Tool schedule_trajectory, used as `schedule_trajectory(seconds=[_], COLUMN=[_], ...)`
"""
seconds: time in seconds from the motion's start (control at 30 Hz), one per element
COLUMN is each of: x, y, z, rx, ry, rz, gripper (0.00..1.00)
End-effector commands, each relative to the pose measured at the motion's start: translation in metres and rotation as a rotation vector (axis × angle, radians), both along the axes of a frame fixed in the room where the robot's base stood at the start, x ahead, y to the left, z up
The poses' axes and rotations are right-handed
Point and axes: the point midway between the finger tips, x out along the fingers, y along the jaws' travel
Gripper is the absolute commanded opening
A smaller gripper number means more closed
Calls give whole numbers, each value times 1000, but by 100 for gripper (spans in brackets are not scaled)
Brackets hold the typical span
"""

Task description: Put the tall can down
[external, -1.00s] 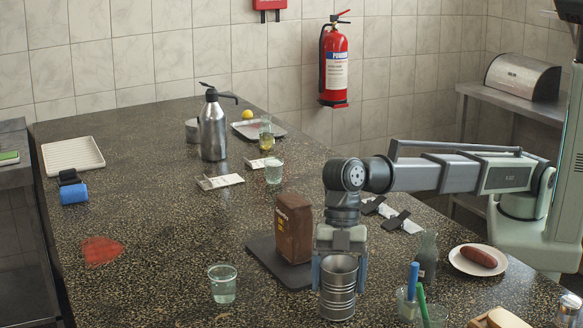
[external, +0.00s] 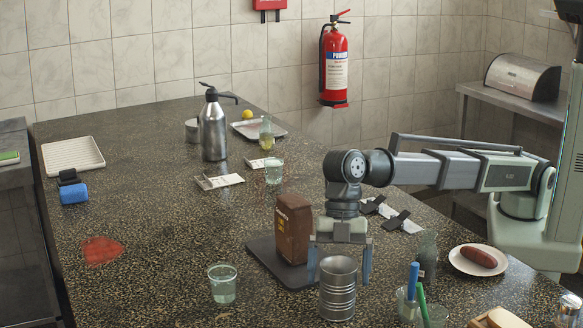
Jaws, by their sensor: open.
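The tall can (external: 338,291) is a ribbed, open-topped metal cylinder. It stands upright on the speckled dark counter near the front, right of the dark board. My gripper (external: 339,264) is directly above it, fingers pointing down and spread wide. One finger is on each side of the can's rim, with gaps visible between fingers and can. The gripper is open and holds nothing.
A brown bag (external: 293,229) stands on the dark board (external: 262,255) close to the left of my gripper. A glass of water (external: 222,284) is left of the can. A grey bottle (external: 427,257), a glass with pens (external: 408,302) and a plate with a sausage (external: 478,260) are to the right.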

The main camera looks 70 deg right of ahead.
Motion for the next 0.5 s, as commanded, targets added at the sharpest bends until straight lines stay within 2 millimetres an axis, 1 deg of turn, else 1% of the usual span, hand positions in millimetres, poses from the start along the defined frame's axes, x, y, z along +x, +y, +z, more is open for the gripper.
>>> schedule_trajectory(seconds=[0.1, 0.3, 0.5], x=[2, 4, 6], y=[-8, -22, -33], z=[20, 54, 81], rx=[2, 2, 1], ry=[-1, -1, -1], rz=[0, -1, 0], gripper=[100, 100, 100])
